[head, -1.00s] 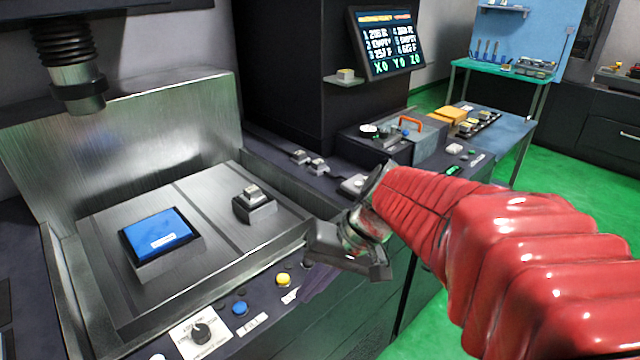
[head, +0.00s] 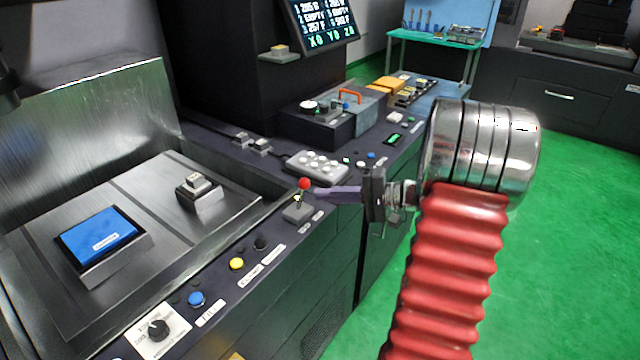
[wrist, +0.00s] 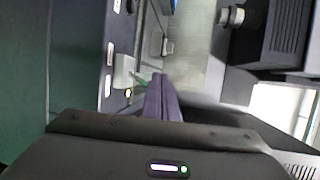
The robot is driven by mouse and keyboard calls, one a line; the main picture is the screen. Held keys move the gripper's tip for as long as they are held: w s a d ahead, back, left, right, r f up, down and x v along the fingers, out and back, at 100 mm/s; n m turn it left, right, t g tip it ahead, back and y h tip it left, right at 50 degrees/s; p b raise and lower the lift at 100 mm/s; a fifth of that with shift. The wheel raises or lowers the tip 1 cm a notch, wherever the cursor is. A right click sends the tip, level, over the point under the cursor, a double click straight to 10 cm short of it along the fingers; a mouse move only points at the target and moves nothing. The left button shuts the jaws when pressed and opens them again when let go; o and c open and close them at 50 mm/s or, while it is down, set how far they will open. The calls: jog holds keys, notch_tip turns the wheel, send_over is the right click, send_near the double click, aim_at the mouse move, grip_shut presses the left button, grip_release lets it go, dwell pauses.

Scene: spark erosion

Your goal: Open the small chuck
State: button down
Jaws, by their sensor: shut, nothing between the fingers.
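A small dark block with a silver piece on top, seemingly the small chuck (head: 198,190), stands on the metal plate in the tank in the head view. A larger block with a blue top (head: 100,242) stands left of it. A lever with a red ball knob (head: 304,183) rises from a grey base on the front panel, right of the tank. My gripper (head: 318,192) is shut and empty, its purple fingers pointing left at the lever, their tips very near it; I cannot tell if they touch. The shut fingers (wrist: 160,95) also show in the wrist view.
The panel carries a yellow button (head: 236,264), a blue button (head: 196,298) and a rotary knob (head: 158,329). A grey keypad (head: 316,165) lies just behind the lever. The tank's front rim is left of my gripper. Green floor (head: 570,220) is open at right.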

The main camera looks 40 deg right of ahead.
aim_at(301, 196)
jog(key=s+d+f+m+t+h, duration=0.1)
jog(key=d+t, duration=0.3)
jog(key=d, duration=0.7)
jog(key=shift+s+d+f+m+h, duration=0.15)
jog(key=shift+d+f+m+h, duration=0.05)
jog(key=shift+f+m+h, duration=0.6)
jog(key=shift+r, duration=0.1)
jog(key=x, duration=1)
jog(key=shift+r, duration=0.15)
jog(key=shift+s+a+r, duration=0.1)
jog(key=shift+s+a, duration=0.1)
jog(key=shift+a, duration=0.8)
jog(key=shift+s+a+r, duration=0.1)
jog(key=shift+s+a, duration=0.1)
jog(key=shift+a, duration=0.8)
jog(key=shift+f, duration=0.1)
